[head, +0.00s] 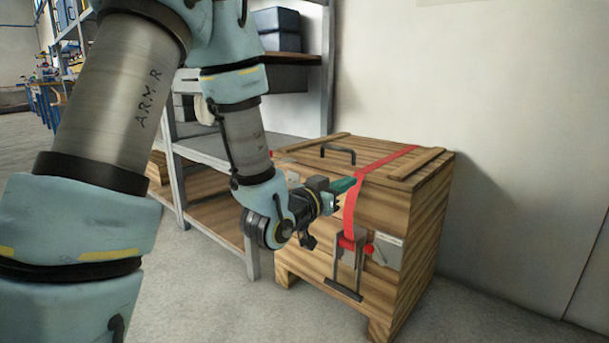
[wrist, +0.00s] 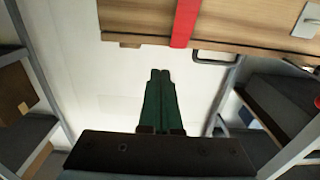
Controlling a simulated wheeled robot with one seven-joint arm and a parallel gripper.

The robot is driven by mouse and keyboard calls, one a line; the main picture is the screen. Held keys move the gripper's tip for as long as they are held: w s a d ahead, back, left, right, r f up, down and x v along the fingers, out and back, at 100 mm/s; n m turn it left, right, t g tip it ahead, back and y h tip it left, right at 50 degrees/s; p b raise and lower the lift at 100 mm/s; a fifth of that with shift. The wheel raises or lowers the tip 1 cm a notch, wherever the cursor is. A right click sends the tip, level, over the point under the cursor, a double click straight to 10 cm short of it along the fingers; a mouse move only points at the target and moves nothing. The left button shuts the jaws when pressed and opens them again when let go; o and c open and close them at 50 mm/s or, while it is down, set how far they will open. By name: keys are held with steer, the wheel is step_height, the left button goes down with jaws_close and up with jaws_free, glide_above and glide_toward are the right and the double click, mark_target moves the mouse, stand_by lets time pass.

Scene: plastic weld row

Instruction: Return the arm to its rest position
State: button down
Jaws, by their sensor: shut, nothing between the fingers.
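My gripper (head: 352,184) is in front of the upper front of a wooden crate (head: 424,215) in the head view. Its green fingers are together with nothing between them; they also show closed in the wrist view (wrist: 160,73). The fingertips appear beside the red strap (head: 349,212), and I cannot tell how far they are from it. In the wrist view the strap (wrist: 184,22) crosses the crate (wrist: 240,22) just beyond the fingertips. My arm is bent, reaching down from the upper left.
The crate has a black handle (head: 338,152) on its lid and a metal latch with a lever (head: 343,288) on its front. A metal shelf (head: 203,150) stands behind and left, with dark bins (head: 278,28) on it. A white wall (head: 520,100) is at right. Grey floor is open in front.

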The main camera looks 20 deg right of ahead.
steer(key=w+a+f+n+y+p, duration=0.1)
steer(key=w+a+n+y+p, duration=0.3)
steer(key=a, duration=0.5)
steer(key=w+a+f+n+y+p, duration=0.1)
steer(key=w+a+y+p, duration=0.1)
steer(key=w+a+y, duration=0.5)
steer(key=s+a+r+n+g+y+p, duration=0.2)
steer(key=s+a+n+g+p, duration=0.15)
steer(key=s+a, duration=0.6)
steer(key=s+a+r+n+g+y+p, duration=0.15)
steer(key=s+a+n+g+y, duration=0.35)
steer(key=a, duration=0.7)
step_height(320, 180, up, 37)
steer(key=s+m+t+h+p, duration=0.1)
steer(key=m+h+p, duration=0.1)
steer(key=p, duration=3.6)
steer(key=shift+d+m, duration=0.1)
steer(key=shift+m, duration=0.15)
